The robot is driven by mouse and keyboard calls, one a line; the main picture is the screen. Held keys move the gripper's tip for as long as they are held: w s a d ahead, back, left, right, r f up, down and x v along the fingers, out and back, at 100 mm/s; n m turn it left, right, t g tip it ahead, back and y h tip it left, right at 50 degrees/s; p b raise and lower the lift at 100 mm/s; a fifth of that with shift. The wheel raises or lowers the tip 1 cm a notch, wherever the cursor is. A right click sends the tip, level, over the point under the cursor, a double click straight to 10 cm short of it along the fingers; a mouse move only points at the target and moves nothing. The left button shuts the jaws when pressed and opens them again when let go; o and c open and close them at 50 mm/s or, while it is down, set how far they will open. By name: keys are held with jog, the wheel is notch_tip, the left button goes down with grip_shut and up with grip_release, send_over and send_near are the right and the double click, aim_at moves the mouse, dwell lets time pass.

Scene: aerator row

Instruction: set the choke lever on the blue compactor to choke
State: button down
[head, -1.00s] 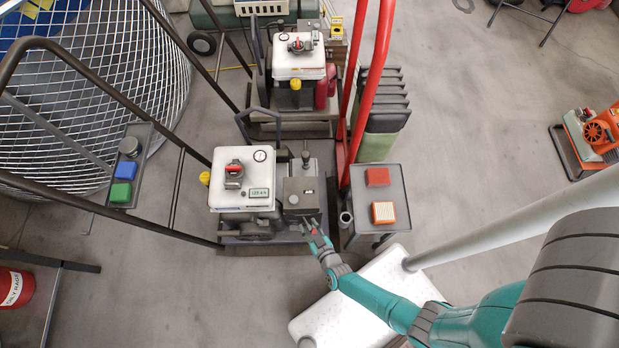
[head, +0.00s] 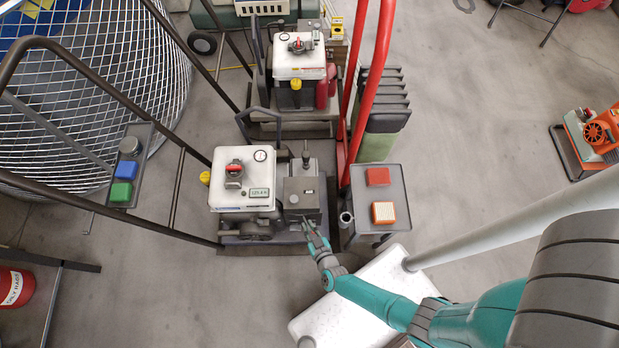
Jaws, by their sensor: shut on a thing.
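The nearer machine, with a white tank (head: 236,179) and a grey box (head: 302,197) at its right, stands left of centre in the head view. I see no clear blue on its body, so I cannot confirm it is the blue compactor. My gripper (head: 307,226) is at the front lower edge of the grey box, shut on a small part there. That part, which I take to be the choke lever, is hidden by the fingers, and its setting cannot be read.
A second white-tanked machine (head: 299,60) with red parts stands behind. A red upright frame (head: 370,90) and a small grey side table (head: 396,185) with two red-orange blocks stand right of the nearer machine. Dark handrails and a wire cage (head: 110,90) are at left.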

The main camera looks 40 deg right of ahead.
jog(key=shift+w+a, duration=0.1)
jog(key=shift+a, duration=0.15)
jog(key=shift+w+a+m+g+h, duration=0.15)
jog(key=shift+a+m+g+h, duration=0.2)
jog(key=shift+m+h, duration=0.5)
jog(key=shift+w+a+m+g+h, duration=0.2)
jog(key=shift+a+m+g+h, duration=0.15)
jog(key=shift+m+h, duration=0.45)
jog(key=shift+w+a+m+g+h, duration=0.15)
jog(key=shift+a+m+g+h, duration=0.2)
jog(key=shift+m+h, duration=0.45)
jog(key=shift+w+a+m+g+h, duration=0.15)
jog(key=shift+w+m+g+h, duration=0.05)
jog(key=shift+m+g+h, duration=0.5)
jog(key=shift+w+a+m+g+h, duration=0.2)
jog(key=shift+m+g+h, duration=0.25)
jog(key=shift+m+h, duration=0.3)
jog(key=shift+m+g, duration=0.3)
jog(key=c, duration=1.2)
grip_release()
jog(key=shift+o, duration=0.2)
jog(key=v, duration=1.2)
